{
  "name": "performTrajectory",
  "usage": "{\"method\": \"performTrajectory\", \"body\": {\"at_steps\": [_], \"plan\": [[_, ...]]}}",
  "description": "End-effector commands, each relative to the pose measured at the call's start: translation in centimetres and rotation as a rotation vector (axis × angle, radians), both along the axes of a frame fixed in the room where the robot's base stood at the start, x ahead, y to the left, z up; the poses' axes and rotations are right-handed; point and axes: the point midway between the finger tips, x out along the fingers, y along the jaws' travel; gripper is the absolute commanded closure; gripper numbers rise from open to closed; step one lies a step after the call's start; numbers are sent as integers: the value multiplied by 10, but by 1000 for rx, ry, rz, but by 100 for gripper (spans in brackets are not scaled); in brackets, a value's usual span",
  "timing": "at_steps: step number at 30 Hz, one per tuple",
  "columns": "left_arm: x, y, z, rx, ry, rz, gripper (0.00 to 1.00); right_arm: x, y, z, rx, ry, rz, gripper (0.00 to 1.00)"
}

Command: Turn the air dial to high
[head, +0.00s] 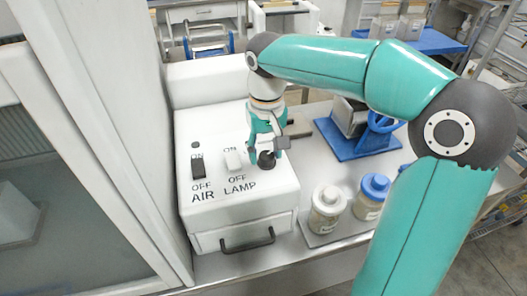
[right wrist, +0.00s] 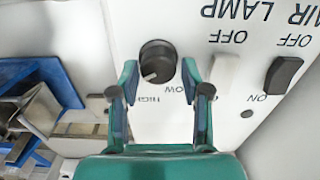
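The air dial is a round black knob (right wrist: 158,62) with a pale pointer mark, on the sloped white panel of a box (head: 240,205). It also shows in the head view (head: 267,160). In the right wrist view, letters like "HIGH" and "LOW" are printed beside it, partly hidden by my fingers. My right gripper (right wrist: 160,80) is open, its two fingers on either side of the dial with gaps visible; I cannot tell whether they touch it. It also shows in the head view (head: 266,150), pointing down at the dial. My left gripper is not in view.
A black AIR switch (head: 198,167) and a white LAMP switch (head: 233,160) sit left of the dial. Two jars, one white-lidded (head: 327,208) and one blue-lidded (head: 371,195), stand right of the box. A blue-based clamp (head: 355,135) stands behind them.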

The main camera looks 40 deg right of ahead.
Motion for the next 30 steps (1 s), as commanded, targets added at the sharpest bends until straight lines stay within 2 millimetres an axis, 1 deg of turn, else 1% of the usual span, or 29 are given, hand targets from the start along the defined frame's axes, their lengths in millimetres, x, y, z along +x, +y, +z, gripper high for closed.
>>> {"method": "performTrajectory", "body": {"at_steps": [1, 2, 10, 14, 17, 20, 27, 30], "plan": [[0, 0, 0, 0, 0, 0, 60, 0, 0, 0, 0, 2, 1, 40], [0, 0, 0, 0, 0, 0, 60, -1, 0, -1, 0, 3, 1, 38], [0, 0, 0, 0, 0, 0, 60, -2, 1, -1, 1, 9, 2, 38], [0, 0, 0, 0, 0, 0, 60, -1, 1, 3, 1, 6, 3, 38], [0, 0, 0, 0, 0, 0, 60, 0, 0, 14, 0, 5, 3, 38], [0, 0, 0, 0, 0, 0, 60, 0, 0, 30, 0, 3, 3, 38], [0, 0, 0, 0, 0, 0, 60, 2, 1, 79, 0, 3, 4, 38], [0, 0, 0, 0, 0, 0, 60, 2, 1, 96, 0, 3, 3, 38]]}}
